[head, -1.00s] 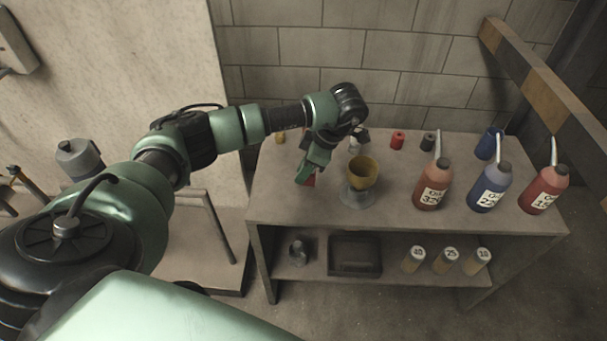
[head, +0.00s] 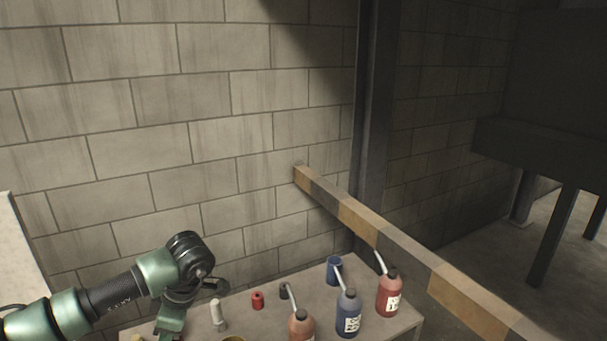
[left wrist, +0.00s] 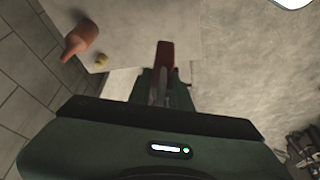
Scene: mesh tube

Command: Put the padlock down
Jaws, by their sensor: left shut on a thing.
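My left gripper (left wrist: 161,92) is shut on a red padlock (left wrist: 165,55), whose grey shackle lies between the fingers in the left wrist view. In that view the padlock shows against the pale tabletop (left wrist: 140,20), near its edge. I cannot tell whether it touches the surface. In the head view the left gripper (head: 170,322) is at the bottom edge, over the left part of the bench top (head: 385,328); its fingertips and the padlock are out of that view. My right gripper is in neither view.
On the bench stand an orange-red bottle (head: 301,326), a blue bottle (head: 349,313), a red bottle (head: 389,293), a small red spool (head: 258,300) and a blue cup (head: 333,268). A striped beam (head: 360,220) runs along the right. A block wall stands behind.

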